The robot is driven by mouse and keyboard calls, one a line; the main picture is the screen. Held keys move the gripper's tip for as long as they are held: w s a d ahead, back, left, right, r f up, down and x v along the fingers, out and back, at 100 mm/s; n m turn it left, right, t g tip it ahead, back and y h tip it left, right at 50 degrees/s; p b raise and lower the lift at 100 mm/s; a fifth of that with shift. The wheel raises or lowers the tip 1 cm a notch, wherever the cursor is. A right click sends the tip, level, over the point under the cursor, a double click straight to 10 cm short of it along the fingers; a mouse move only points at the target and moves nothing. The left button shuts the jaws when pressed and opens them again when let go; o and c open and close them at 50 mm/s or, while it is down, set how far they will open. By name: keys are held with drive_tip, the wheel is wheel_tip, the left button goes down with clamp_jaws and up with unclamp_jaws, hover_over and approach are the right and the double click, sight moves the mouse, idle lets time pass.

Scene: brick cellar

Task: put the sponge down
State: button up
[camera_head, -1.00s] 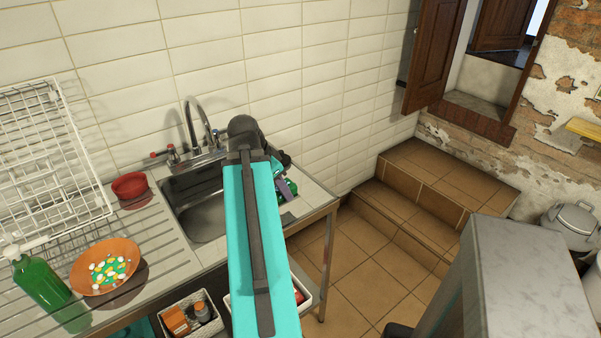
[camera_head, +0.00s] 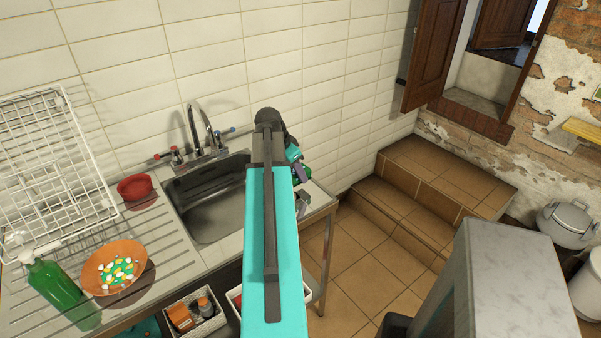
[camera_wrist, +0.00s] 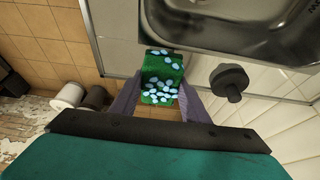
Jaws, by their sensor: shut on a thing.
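The sponge (camera_wrist: 162,72) is green with pale blue spots. My gripper (camera_wrist: 158,98) is shut on it, with a grey-purple finger on each side in the wrist view. In that view the sponge is beside the near edge of the sink, over the pale counter strip; whether it touches the counter I cannot tell. In the head view my arm hides most of the gripper, and only a bit of green sponge (camera_head: 303,174) shows at the right end of the counter.
The metal sink (camera_head: 215,205) lies left of my arm. A red bowl (camera_head: 135,187), an orange dish (camera_head: 140,258) with spotted contents, a green bottle (camera_head: 55,290) and a white rack (camera_head: 50,160) stand on the drainboard. Tiled steps (camera_head: 430,190) are at the right.

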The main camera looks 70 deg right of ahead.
drive_tip(key=shift+d+f+p, duration=0.15)
drive_tip(key=shift+d+p, duration=0.25)
drive_tip(key=shift+d, duration=1.3)
drive_tip(key=shift+s, duration=0.1)
drive_tip(key=shift+f+p, duration=0.8)
drive_tip(key=shift+f, duration=0.95)
drive_tip(key=shift+f, duration=0.2)
drive_tip(key=o, duration=0.9)
drive_tip(key=shift+r, duration=0.15)
drive_tip(key=shift+b+v, duration=1.4)
drive_tip(key=shift+v, duration=4.65)
